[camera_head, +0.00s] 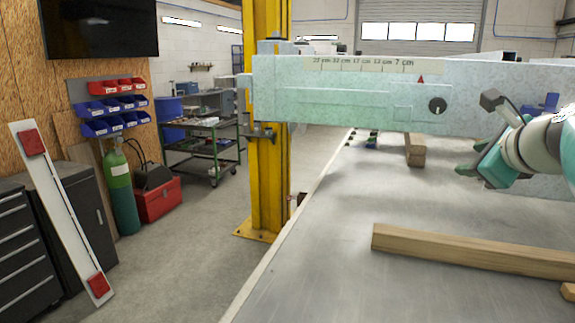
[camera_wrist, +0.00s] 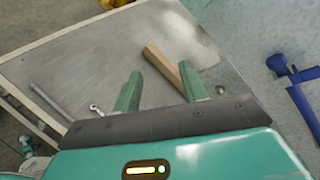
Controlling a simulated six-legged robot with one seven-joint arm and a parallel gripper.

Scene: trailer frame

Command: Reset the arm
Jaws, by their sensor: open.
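My gripper (camera_head: 470,171) is at the right in the head view, held above the metal table and in front of the pale trailer frame beam (camera_head: 350,85). In the wrist view my gripper (camera_wrist: 160,88) shows two green fingers spread apart with nothing between them. The beam carries a centimetre scale and a dark round knob (camera_head: 437,105). A wooden block (camera_head: 415,150) lies on the table behind and left of the fingers. Part of my arm shows at the right edge.
A long wooden beam (camera_head: 470,252) lies across the metal table (camera_head: 330,270). A yellow post (camera_head: 268,180) stands at the table's left. A tool cart (camera_head: 205,150), green cylinder (camera_head: 122,195) and red toolbox (camera_head: 157,203) stand further left. A blue object (camera_wrist: 295,85) lies beyond the table.

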